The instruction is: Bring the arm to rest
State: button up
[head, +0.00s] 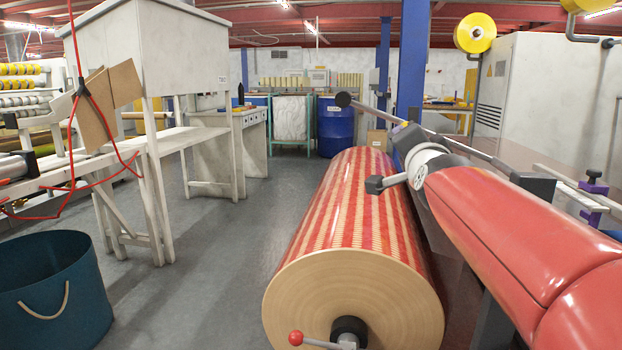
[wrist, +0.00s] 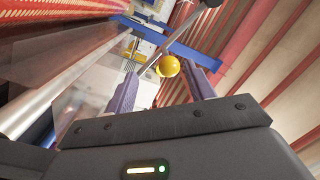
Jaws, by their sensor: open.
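My gripper (wrist: 158,68) shows in the wrist view, with two purple fingers spread apart on a dark palm. It is open, and nothing is gripped between the fingers. A round yellow thing (wrist: 168,66) shows in the gap between them, seemingly beyond the fingertips. A thin grey bar with a dark knob (wrist: 208,2) crosses the view past the fingers. In the head view, the gripper cannot be made out clearly near the dark bar (head: 465,150).
A large red and tan striped roll (head: 352,215) lies at centre. A blue barrel (head: 336,133) stands behind it. A teal bin (head: 52,290) stands at the lower left, a white workbench (head: 170,140) behind it. Grey floor (head: 225,265) is clear between bench and roll.

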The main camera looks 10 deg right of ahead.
jog(key=s+a+f+n+g+y, duration=0.1)
jog(key=s+a+f+n+g, duration=0.2)
jog(key=s+f, duration=0.6)
jog(key=s+a+f+n+g+y, duration=0.1)
jog(key=s+a+f+n+g, duration=0.2)
jog(key=s+f, duration=0.6)
jog(key=s+a+f+n+g+y, duration=0.1)
jog(key=s+a+f+n+g, duration=0.2)
jog(key=s+f+n+g, duration=0.3)
jog(key=s+f, duration=0.4)
jog(key=f, duration=0.3)
jog(key=shift+n, duration=0.3)
